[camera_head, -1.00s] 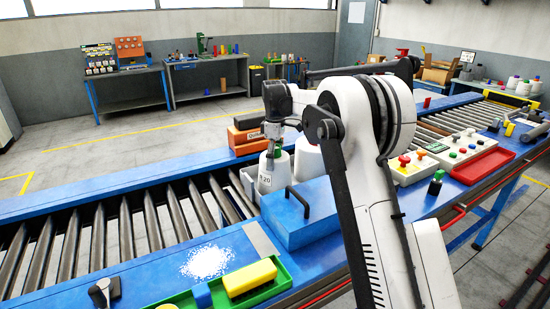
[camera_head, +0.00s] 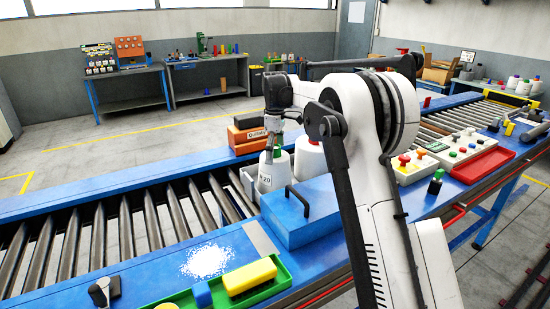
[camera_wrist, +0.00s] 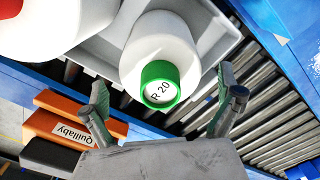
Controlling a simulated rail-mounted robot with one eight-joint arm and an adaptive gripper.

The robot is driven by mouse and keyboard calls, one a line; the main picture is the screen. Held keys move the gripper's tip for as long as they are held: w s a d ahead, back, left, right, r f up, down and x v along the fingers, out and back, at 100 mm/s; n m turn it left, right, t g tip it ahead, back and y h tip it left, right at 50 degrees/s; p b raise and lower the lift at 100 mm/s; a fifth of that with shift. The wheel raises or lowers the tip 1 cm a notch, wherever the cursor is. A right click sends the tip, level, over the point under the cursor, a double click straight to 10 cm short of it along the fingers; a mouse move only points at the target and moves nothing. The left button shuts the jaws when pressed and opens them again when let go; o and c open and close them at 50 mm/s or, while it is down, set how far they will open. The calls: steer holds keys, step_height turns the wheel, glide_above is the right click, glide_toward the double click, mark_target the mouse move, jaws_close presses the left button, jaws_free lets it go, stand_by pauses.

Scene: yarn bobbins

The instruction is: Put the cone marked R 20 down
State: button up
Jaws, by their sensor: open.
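The cone marked R 20 (camera_head: 273,172) is white with a green top. It stands in a grey tray (camera_head: 247,185) on the roller conveyor, just left of the blue box. In the wrist view the green top with the R 20 label (camera_wrist: 160,84) lies between and a little beyond my fingertips, with the white cone body (camera_wrist: 160,45) behind it. My gripper (camera_head: 268,152) is at the cone's top; in the wrist view its two fingers (camera_wrist: 163,98) are spread apart, with gaps to the green top. A second white cone with a red top (camera_head: 310,158) stands to the right.
Orange and black boxes (camera_head: 247,137) lie behind the tray. A blue box with a black handle (camera_head: 302,210) stands close at the right front. White granules (camera_head: 206,261) and a green tray with a yellow sponge (camera_head: 250,276) are at the front. Rollers at left are clear.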

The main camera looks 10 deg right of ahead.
step_height(320, 180, up, 9)
steer(key=shift+r, duration=0.45)
steer(key=shift+s+r, duration=0.35)
steer(key=shift+s, duration=0.05)
steer(key=s+r+m+t, duration=0.2)
steer(key=s+r+m, duration=0.1)
steer(key=s, duration=0.9)
steer(key=s+r+m+t, duration=0.2)
steer(key=s+r+m, duration=0.1)
steer(key=s, duration=0.9)
steer(key=s+f+m+t, duration=0.1)
steer(key=s+f, duration=0.3)
steer(key=s, duration=0.4)
steer(key=s+f+m+t, duration=0.1)
steer(key=s+f+m, duration=0.2)
steer(key=s+f, duration=0.2)
steer(key=s+f+m+t, duration=0.1)
steer(key=s+f, duration=0.4)
steer(key=s, duration=0.6)
steer(key=shift+m, duration=0.6)
steer(key=shift+b, duration=0.3)
